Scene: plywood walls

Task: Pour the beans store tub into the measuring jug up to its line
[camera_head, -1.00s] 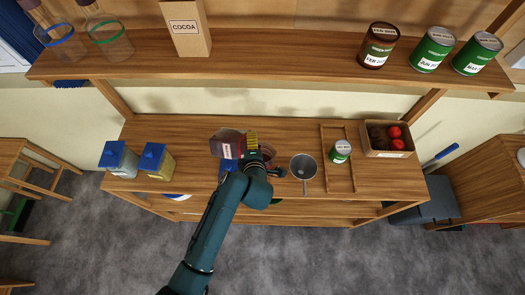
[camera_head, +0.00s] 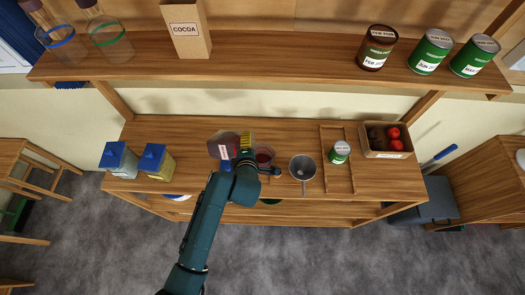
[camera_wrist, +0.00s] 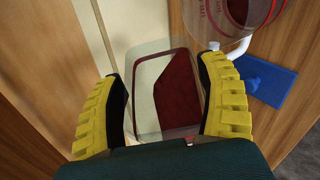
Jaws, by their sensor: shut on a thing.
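My gripper (camera_wrist: 165,110) is shut on the beans store tub (camera_wrist: 149,70), a clear tub with dark red beans (camera_wrist: 178,92) inside. In the head view the tub (camera_head: 222,150) is held above the shelf, just left of the measuring jug (camera_head: 265,157). My gripper (camera_head: 240,148) partly covers it there. The jug (camera_wrist: 208,22) is clear with red markings and a white handle, and dark red contents show in it. It is cut off by the wrist view's top edge. I cannot read its level against the line.
A box (camera_head: 387,153) with red items is farther right. Two blue-lidded tubs (camera_head: 118,158) stand left. A blue flat object (camera_wrist: 268,82) lies by the jug.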

